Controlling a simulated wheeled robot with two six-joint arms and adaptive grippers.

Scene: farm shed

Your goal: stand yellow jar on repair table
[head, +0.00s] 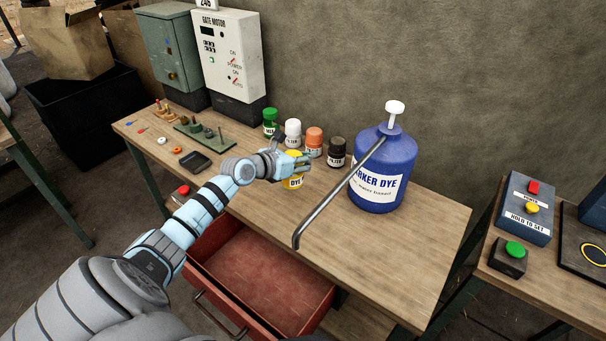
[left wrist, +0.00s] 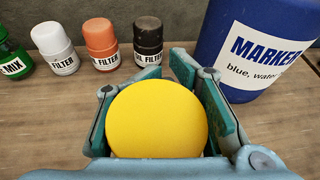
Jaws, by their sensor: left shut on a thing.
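The yellow jar (head: 294,183) is in my left gripper (head: 290,166), which is shut on it. The jar is upright, with part of a "DYE" label showing in the head view. In the left wrist view its round yellow lid (left wrist: 157,120) sits between the two teal finger pads of the left gripper (left wrist: 160,105). The jar is over the wooden repair table (head: 395,262), in front of the row of small jars. I cannot tell whether its base touches the tabletop. My right gripper is not in view.
Green (head: 270,122), white (head: 292,133), orange (head: 313,142) and black (head: 337,152) jars stand behind. A blue marker dye bottle (head: 384,165) with a long spout stands right. A red drawer (head: 262,275) is open below. Free tabletop lies at the front right.

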